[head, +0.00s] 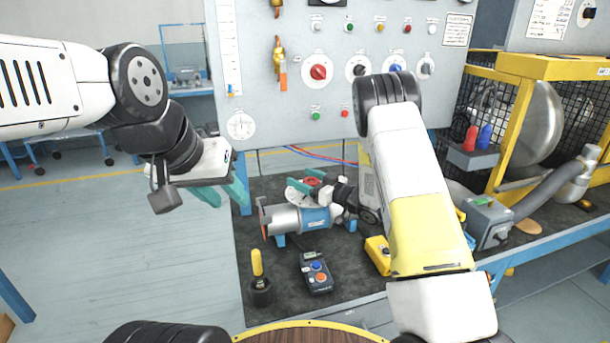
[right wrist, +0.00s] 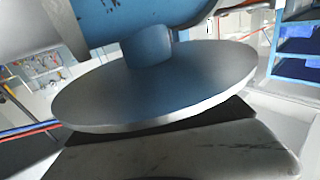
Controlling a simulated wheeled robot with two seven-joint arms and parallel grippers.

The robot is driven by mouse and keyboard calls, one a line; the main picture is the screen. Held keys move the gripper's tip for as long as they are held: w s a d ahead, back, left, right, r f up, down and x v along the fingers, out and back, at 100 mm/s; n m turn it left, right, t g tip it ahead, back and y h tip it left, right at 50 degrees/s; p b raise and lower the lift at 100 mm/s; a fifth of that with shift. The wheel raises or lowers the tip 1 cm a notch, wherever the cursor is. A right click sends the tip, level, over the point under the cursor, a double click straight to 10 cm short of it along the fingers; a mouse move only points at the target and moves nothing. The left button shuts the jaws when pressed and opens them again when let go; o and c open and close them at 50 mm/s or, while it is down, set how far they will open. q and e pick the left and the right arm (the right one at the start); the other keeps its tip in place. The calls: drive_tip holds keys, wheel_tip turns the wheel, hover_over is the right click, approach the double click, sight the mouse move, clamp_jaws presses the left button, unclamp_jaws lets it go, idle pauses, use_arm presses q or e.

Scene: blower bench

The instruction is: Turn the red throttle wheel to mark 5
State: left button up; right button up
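The red throttle wheel (head: 312,181) shows small above a pale round plate (head: 304,198) on the blue and silver blower (head: 300,217). The scale marks are too small to read. My right gripper (head: 308,182) is at the wheel, with teal fingers beside it; the arm partly hides this spot, and I cannot tell whether the fingers touch the wheel. The right wrist view shows a large grey disc (right wrist: 150,92) on a short stem under a blue body, close to the camera; no fingertips are clear there. My left gripper (head: 224,190) is open and empty, left of the bench.
A dark bench mat (head: 345,280) carries a yellow-handled tool in a cup (head: 258,285), a button pendant (head: 316,272) and a yellow box (head: 378,254). A control panel (head: 340,110) stands behind. A yellow caged machine (head: 522,130) is at right. Open floor lies left.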

drive_tip(key=shift+d, duration=0.1)
drive_tip(key=v, duration=0.7)
drive_tip(key=shift+s+d, duration=0.25)
